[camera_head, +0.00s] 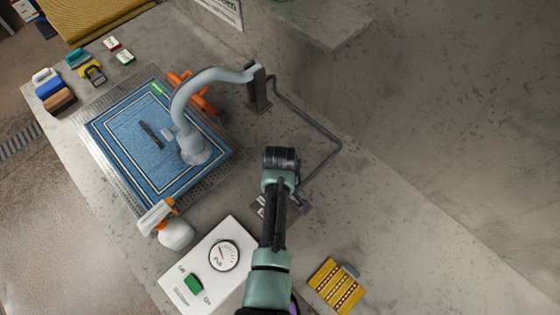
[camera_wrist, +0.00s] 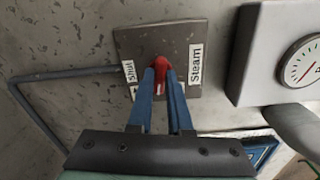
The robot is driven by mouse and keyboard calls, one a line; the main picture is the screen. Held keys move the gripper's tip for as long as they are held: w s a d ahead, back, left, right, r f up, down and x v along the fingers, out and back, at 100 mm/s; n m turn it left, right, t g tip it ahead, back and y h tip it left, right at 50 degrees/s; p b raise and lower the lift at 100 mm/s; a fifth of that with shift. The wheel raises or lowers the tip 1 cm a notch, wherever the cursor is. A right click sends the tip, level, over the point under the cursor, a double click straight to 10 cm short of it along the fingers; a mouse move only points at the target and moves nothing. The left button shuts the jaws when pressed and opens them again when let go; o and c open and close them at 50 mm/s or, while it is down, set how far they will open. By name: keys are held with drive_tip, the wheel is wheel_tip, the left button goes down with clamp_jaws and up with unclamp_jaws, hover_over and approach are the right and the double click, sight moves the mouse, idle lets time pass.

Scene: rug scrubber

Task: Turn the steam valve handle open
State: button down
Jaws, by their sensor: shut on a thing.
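The steam valve is a grey square plate (camera_wrist: 135,40) with a "Shut" label on its left and a "Steam" label on its right in the wrist view. Its red handle (camera_wrist: 162,66) stands between the two labels. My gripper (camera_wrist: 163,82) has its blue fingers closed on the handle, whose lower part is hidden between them. In the head view my arm covers most of the plate; a dark corner (camera_head: 301,205) shows at the right of the arm. The handle and my fingertips are hidden there.
A white gauge box (camera_head: 190,262) with a green switch stands left of my arm; it shows close by in the wrist view (camera_wrist: 262,45). A grey pipe (camera_head: 318,125) runs from the plate. A blue rug (camera_head: 125,130), spray bottle (camera_head: 174,234) and yellow patterned piece (camera_head: 335,287) lie around.

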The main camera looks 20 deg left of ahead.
drive_tip(key=shift+n, duration=1.1)
drive_tip(key=c, duration=0.8)
unclamp_jaws()
drive_tip(key=shift+c, duration=0.2)
wheel_tip(320, 180, up, 13)
drive_tip(key=b, duration=0.1)
